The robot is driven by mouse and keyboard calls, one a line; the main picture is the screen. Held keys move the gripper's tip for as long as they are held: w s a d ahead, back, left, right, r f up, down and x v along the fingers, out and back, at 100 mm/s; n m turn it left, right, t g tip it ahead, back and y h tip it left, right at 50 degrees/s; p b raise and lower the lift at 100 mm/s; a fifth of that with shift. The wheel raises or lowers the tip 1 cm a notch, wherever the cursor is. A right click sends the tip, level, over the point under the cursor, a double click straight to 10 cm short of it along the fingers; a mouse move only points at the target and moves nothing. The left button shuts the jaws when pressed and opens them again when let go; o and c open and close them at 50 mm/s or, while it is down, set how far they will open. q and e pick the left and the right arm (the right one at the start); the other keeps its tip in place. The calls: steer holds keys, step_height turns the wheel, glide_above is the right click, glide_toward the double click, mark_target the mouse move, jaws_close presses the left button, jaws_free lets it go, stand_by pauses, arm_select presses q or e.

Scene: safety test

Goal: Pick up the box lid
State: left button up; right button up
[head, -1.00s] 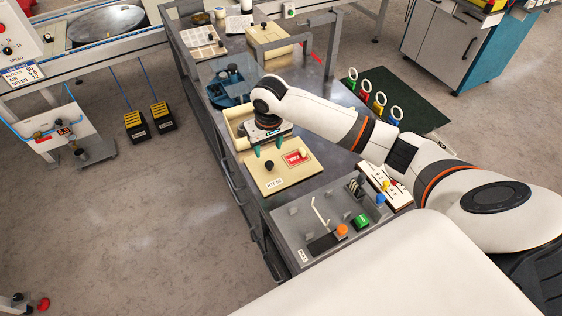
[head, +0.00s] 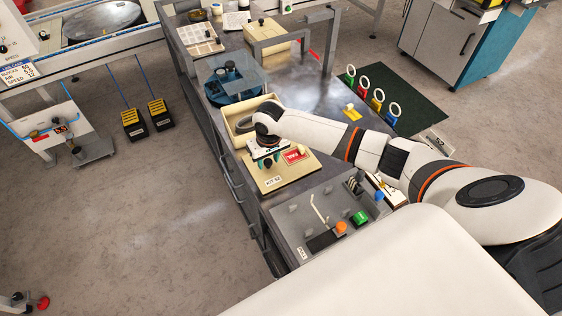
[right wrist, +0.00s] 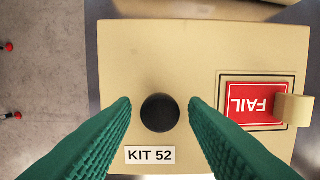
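The box lid (head: 264,184) is a flat beige panel labelled KIT 52, lying on the workbench in the head view. In the right wrist view the lid (right wrist: 140,60) fills most of the picture, with a round black knob (right wrist: 160,112) near its middle. My right gripper (head: 270,161) is over the lid. In the right wrist view its green fingers (right wrist: 160,103) are open, one on each side of the knob, with gaps between. In the head view the hand and fingers hide the knob. My left gripper is not in view.
A red FAIL plate (right wrist: 252,104) with a beige tab sits at the lid's right. An open beige box (head: 232,133) is just behind the lid. A blue round fixture (head: 230,88) stands farther back, and a grey panel with knobs (head: 292,217) is in front.

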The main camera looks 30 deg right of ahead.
jaws_close()
steer(key=shift+r, duration=0.15)
